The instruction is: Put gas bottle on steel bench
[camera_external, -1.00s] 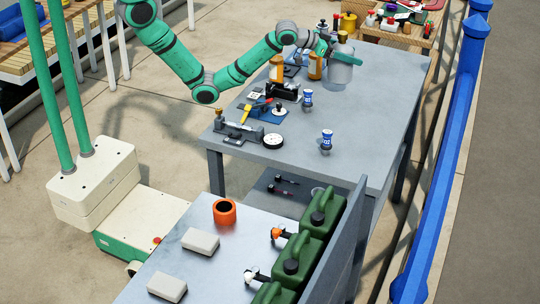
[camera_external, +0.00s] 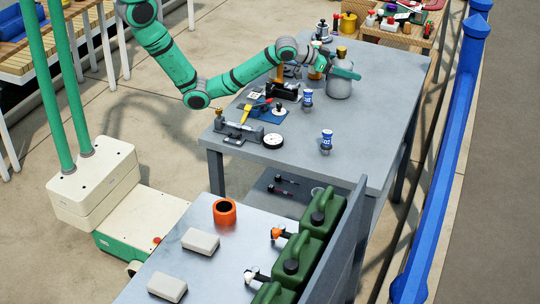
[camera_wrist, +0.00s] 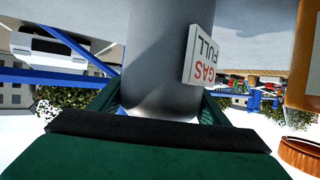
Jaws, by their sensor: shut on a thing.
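The gas bottle (camera_external: 340,86) is a grey cylinder with a brass-coloured top, upright at the far part of the steel bench (camera_external: 365,135). My gripper (camera_external: 345,72) is shut around its upper body. In the wrist view the grey bottle (camera_wrist: 165,50) stands between my green fingers, with a white tag reading "GAS FULL" (camera_wrist: 202,55) on its side. In the external view the bottle's base appears at the bench top; I cannot tell whether it bears weight there.
An orange bottle (camera_external: 315,70) stands close left of my gripper. Two small blue-and-white items (camera_external: 327,141) (camera_external: 307,98), a round gauge (camera_external: 273,141) and a vise-like tool (camera_external: 238,132) occupy the near left bench. The bench's right side is clear. Green jerrycans (camera_external: 322,210) stand on the nearer table.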

